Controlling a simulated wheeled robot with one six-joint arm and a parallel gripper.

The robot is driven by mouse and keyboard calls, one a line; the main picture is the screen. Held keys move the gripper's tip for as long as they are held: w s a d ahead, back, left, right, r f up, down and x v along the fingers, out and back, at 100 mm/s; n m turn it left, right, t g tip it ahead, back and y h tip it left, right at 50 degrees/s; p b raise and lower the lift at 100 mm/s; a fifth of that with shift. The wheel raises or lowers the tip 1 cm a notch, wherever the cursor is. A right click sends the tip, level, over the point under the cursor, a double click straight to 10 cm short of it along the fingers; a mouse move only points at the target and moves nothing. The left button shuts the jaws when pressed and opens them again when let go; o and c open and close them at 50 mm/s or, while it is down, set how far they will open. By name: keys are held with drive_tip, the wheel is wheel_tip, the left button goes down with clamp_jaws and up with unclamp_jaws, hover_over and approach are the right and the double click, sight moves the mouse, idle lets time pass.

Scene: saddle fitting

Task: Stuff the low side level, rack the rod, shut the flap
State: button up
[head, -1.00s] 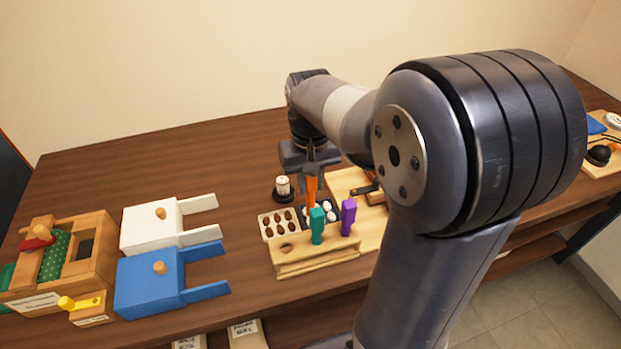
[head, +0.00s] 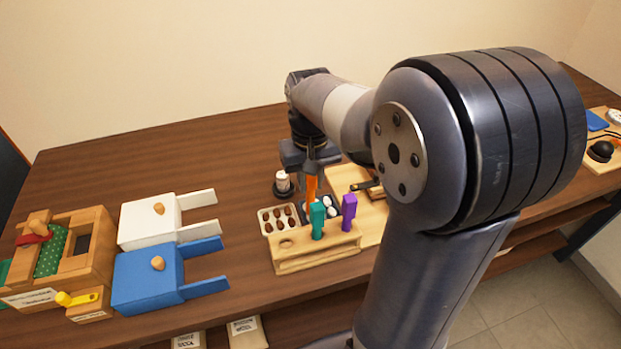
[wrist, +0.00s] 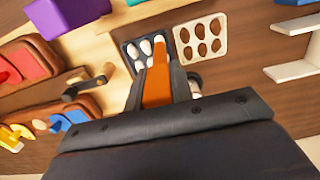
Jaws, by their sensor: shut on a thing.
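My gripper (head: 311,168) is shut on an orange rod-like tool (head: 311,188) that points down. In the wrist view the orange tool (wrist: 157,86) reaches over a dark tray of white lumps (wrist: 130,52); I cannot tell whether its tip touches one. A pale tray of brown oval pieces (head: 264,212) sits beside the dark tray. A wooden rack (head: 316,257) in front holds a teal handle (head: 317,221) and a purple handle (head: 349,211), and has an open hole at its left. A wooden box (head: 94,267) with green dotted cloth stands far left. I cannot make out a flap.
A white block with two prongs (head: 135,224) and a blue one (head: 132,283) stand between box and rack. A small white-topped bottle (head: 283,182) stands behind the trays. A light wooden board (head: 345,178) lies right of them. The back left of the table is clear.

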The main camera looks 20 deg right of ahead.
drive_tip(key=shift+s+f+b, duration=0.1)
drive_tip(key=shift+f+b, duration=0.45)
drive_tip(key=shift+f, duration=0.55)
idle(1.4)
drive_tip(key=shift+r+p, duration=3.2)
drive_tip(key=shift+r, duration=0.35)
